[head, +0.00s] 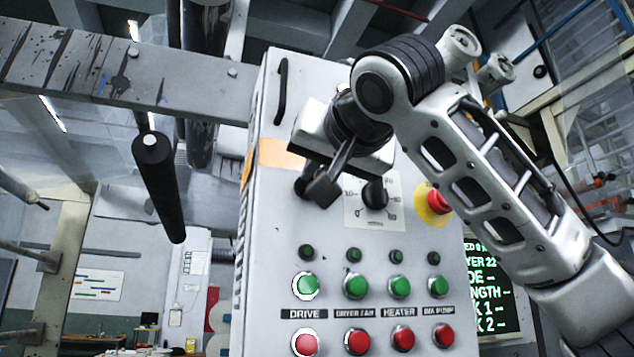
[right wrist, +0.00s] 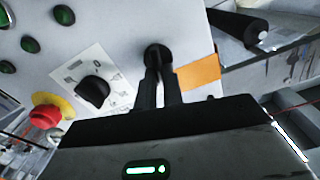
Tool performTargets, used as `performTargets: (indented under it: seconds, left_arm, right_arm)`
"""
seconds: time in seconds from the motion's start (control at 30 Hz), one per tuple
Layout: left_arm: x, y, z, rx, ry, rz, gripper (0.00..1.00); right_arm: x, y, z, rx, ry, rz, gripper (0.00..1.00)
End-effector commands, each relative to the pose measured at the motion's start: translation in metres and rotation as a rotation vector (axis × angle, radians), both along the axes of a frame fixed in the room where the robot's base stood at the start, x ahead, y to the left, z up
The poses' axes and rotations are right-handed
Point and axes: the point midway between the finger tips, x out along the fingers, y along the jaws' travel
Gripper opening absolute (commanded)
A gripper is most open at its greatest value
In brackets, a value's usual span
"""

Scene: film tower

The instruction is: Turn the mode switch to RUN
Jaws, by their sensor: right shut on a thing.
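The mode switch, a small black knob (right wrist: 155,54), is on the upper left of the grey control panel (head: 275,225). In the head view most of it is behind my right gripper (head: 322,188). In the right wrist view the two black fingers of this gripper (right wrist: 161,78) are closed around the knob. Its position marks and any RUN lettering are hidden or too small to read. A black dial (head: 375,193) on a white scale plate sits just to its right, apart from the fingers. My left gripper is not in view.
A red emergency button (head: 437,200) on a yellow ring is to the right of the dial. Rows of green buttons (head: 356,286) and red buttons (head: 358,341) are below. A black handle (head: 281,92) and an orange label (right wrist: 198,75) are near the gripper. A screen (head: 490,290) is partly cut off behind.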

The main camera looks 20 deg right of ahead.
Motion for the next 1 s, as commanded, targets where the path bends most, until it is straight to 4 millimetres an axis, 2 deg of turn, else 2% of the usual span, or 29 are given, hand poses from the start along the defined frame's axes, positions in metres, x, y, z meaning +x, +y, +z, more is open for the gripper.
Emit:
performTargets:
  seconds: [0.03,0.5,1.0]
  left_arm:
    - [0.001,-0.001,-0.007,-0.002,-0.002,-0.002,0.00]
    - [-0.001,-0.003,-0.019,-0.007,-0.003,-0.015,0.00]
    - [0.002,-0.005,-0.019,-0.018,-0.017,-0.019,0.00]
  right_arm:
    - [0.001,0.001,-0.006,0.043,0.005,0.002,0.00]
    - [0.001,-0.003,-0.005,0.416,0.017,0.000,0.00]
    - [0.000,-0.005,-0.004,0.578,0.021,-0.004,0.00]
